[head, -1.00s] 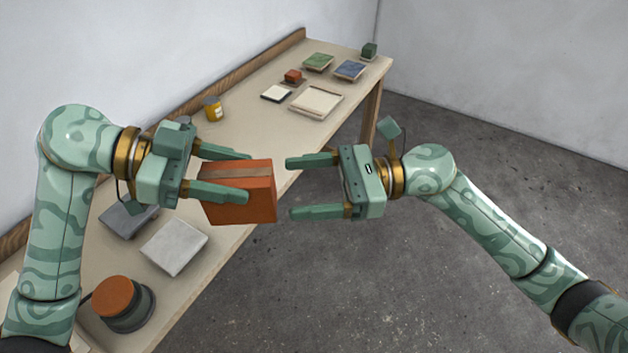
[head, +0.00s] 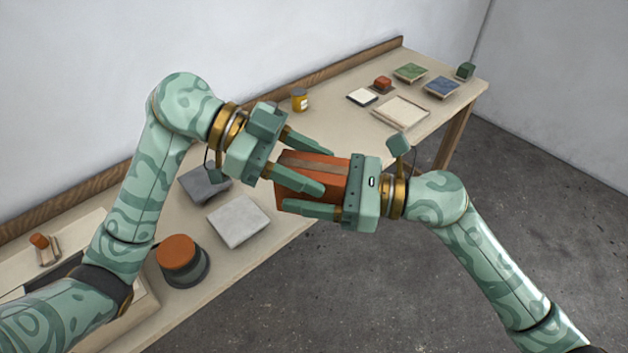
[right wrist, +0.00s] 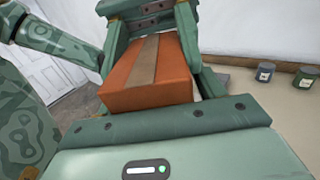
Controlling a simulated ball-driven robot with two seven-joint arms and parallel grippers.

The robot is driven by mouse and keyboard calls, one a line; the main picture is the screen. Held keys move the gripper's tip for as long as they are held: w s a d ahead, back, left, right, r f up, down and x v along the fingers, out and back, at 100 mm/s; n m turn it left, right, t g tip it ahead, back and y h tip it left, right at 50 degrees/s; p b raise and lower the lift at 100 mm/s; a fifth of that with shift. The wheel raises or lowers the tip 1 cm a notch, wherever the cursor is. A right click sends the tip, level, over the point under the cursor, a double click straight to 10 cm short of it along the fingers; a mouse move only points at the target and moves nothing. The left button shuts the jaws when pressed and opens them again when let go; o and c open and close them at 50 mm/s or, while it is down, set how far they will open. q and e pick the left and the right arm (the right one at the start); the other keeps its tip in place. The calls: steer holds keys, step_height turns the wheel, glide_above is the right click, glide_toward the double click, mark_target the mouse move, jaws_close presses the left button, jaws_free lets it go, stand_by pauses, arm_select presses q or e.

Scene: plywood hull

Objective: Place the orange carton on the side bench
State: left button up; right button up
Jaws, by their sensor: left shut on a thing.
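The orange carton (head: 315,163), with a brown band along its top, is held in the air in front of the bench. My left gripper (head: 328,170) is shut on it from the left, one finger along each side. My right gripper (head: 312,190) has come in from the right, its palm close to the carton's right end. Its lower finger runs along the carton's near lower edge; the other is hidden. Whether it grips is unclear. The carton also shows in the right wrist view (right wrist: 150,75), just beyond my right palm. The side bench (head: 335,110) runs along the wall.
On the bench stand a yellow jar (head: 300,99), a grey slab (head: 204,184), a pale slab (head: 239,221) and an orange-topped round pot (head: 180,260). Trays and small blocks fill its far end. Between the jar and the slabs the top looks clear, partly behind my left arm.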

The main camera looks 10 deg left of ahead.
arm_select(q)
steer(key=shift+s+d, duration=0.2)
arm_select(e)
steer(key=shift+s+a, duration=0.15)
steer(key=c, duration=0.9)
arm_select(q)
steer(key=o, duration=0.9)
arm_select(e)
steer(key=shift+r, duration=0.1)
arm_select(q)
steer(key=o, duration=0.3)
steer(key=shift+w+a, duration=0.1)
